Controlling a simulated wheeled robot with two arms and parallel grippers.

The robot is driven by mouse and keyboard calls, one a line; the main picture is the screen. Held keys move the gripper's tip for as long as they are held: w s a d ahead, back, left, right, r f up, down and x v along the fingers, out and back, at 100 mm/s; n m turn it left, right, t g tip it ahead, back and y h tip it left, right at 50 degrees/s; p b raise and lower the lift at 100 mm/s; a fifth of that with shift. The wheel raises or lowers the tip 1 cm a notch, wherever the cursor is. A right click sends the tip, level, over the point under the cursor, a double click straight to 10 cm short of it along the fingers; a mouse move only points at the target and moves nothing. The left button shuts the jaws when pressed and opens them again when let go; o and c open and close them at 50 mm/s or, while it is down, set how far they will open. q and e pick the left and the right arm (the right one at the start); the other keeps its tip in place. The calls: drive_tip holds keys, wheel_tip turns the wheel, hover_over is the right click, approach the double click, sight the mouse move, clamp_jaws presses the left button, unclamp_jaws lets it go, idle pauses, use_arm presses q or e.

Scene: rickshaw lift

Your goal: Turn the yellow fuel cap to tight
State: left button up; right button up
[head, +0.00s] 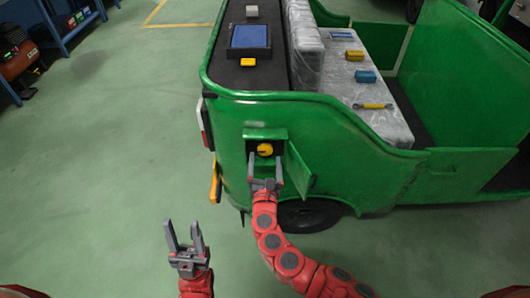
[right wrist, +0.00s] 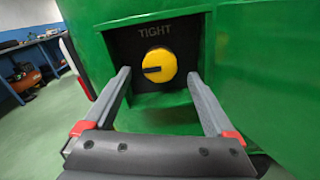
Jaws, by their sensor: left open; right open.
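The yellow fuel cap (head: 265,149) sits in a dark recess in the green rickshaw's side (head: 330,150). In the right wrist view the cap (right wrist: 160,66) is round, with a dark mark pointing left, and the word TIGHT (right wrist: 155,30) stands above it. My right gripper (head: 265,166) is open just in front of the recess. Its two fingers (right wrist: 163,85) spread to either side of the cap and do not appear to touch it. My left gripper (head: 185,232) is open and empty over the floor, left of the rickshaw.
A green flap (head: 299,168) stands open right of the recess. A yellow-orange handle (head: 215,182) sticks out on the left. The rickshaw bears a blue tray (head: 250,36), a yellow block (head: 247,62) and a seat with tools.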

sight(264, 152)
drive_tip(key=shift+w, duration=1.75)
drive_tip(key=shift+c, duration=0.2)
drive_tip(key=c, duration=1.3)
drive_tip(key=shift+f+m+b, duration=0.25)
drive_tip(key=shift+m+b, duration=1.55)
drive_tip(key=m+b, duration=0.3)
drive_tip(key=m, duration=0.1)
drive_tip(key=shift+m+b, duration=0.3)
drive_tip(key=shift+b, duration=0.05)
drive_tip(key=m+b, duration=0.5)
drive_tip(key=m, duration=0.1)
drive_tip(key=shift+r+m+b, duration=0.15)
drive_tip(key=shift+m+b, duration=0.55)
drive_tip(key=shift+m, duration=0.25)
drive_tip(key=shift+r+m+b, duration=0.15)
drive_tip(key=shift+m+b, duration=0.5)
drive_tip(key=shift+m, duration=0.3)
drive_tip(key=shift+a, duration=0.1)
